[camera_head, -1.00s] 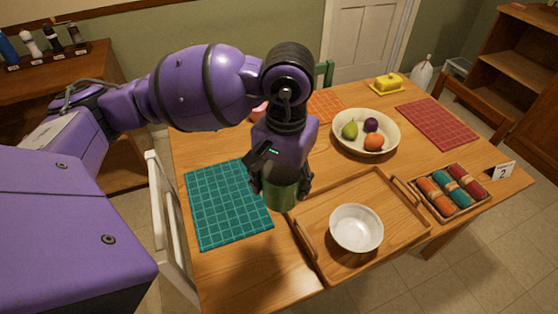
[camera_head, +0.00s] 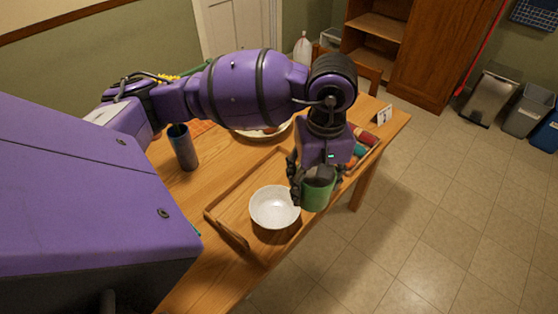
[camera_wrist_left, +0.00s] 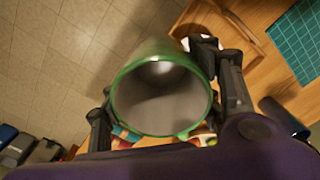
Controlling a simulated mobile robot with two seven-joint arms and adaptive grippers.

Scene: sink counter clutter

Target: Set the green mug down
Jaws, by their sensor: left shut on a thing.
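My left gripper (camera_head: 312,178) is shut on the green mug (camera_head: 317,196), with its fingers at either side of the mug. In the head view the mug shows just right of the white bowl (camera_head: 274,208), over the right part of the wooden tray (camera_head: 236,240) near the table's edge. It appears held above the tray; the exact height is unclear. In the left wrist view the mug's open rim and grey inside (camera_wrist_left: 160,100) fill the middle, between the two fingers. My right gripper is not in view.
A box of coloured rolls (camera_head: 362,142) and a number card (camera_head: 384,115) stand behind my gripper. A dark tumbler (camera_head: 183,148) stands at the left of the table (camera_head: 188,256). My arm partly hides the fruit bowl (camera_head: 262,132). Open floor lies to the right.

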